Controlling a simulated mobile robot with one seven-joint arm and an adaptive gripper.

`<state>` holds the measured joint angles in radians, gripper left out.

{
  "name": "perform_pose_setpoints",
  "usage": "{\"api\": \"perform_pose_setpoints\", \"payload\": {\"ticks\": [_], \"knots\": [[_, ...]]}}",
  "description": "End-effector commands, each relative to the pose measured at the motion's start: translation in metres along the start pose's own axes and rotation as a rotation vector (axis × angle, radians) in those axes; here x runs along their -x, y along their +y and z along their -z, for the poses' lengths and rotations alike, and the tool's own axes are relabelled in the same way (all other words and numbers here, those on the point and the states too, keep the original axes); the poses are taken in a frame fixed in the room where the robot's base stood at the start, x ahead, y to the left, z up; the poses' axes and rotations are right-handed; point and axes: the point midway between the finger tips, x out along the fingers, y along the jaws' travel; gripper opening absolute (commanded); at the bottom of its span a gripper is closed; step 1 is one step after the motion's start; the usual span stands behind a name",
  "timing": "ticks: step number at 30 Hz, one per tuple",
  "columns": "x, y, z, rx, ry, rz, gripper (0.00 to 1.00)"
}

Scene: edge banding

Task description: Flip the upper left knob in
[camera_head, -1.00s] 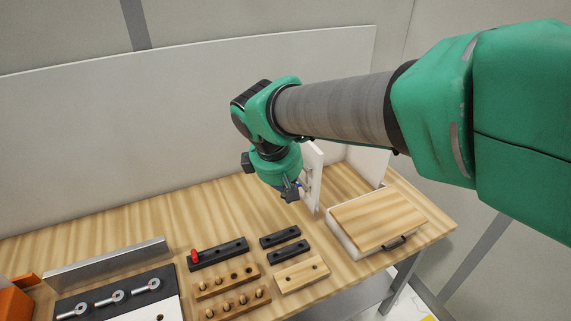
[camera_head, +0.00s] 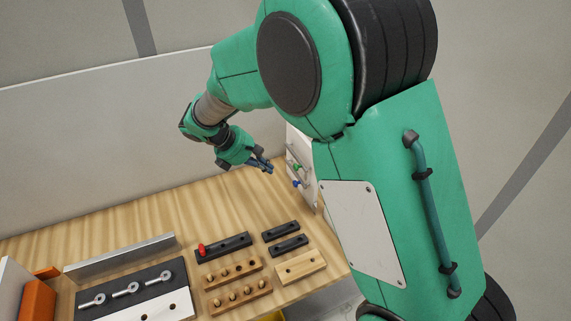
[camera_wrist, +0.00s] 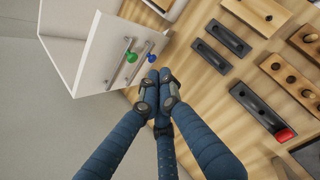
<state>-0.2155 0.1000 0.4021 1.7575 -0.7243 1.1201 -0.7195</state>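A white upright panel (camera_head: 308,196) stands on the bench with a green knob (camera_head: 297,166) and, below it, a blue knob (camera_head: 296,183). In the wrist view the panel (camera_wrist: 101,62) is at upper left. Its green knob (camera_wrist: 131,57) and blue knob (camera_wrist: 151,58) each sit by a slim metal bar. I cannot tell which one is the upper left knob. My gripper (camera_head: 270,167) is just left of the panel in the head view. In the wrist view its fingertips (camera_wrist: 159,75) are together, close to the blue knob, with nothing visible between them.
Black and wooden blocks with holes and pegs, one with a red piece (camera_head: 201,249), lie on the bench (camera_head: 170,222). A black plate (camera_head: 150,275) with several eye bolts is at front left. My arm hides the bench's right side.

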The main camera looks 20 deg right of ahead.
Motion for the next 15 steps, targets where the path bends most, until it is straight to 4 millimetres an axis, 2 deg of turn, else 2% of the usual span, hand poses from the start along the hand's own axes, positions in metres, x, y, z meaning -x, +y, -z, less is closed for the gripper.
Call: {"api": "perform_pose_setpoints", "payload": {"ticks": [8, 15], "knots": [[-0.013, 0.031, 0.025, 0.191, -0.094, -0.011, 0.0], [-0.021, 0.043, 0.038, 0.275, -0.136, -0.016, 0.0]]}}
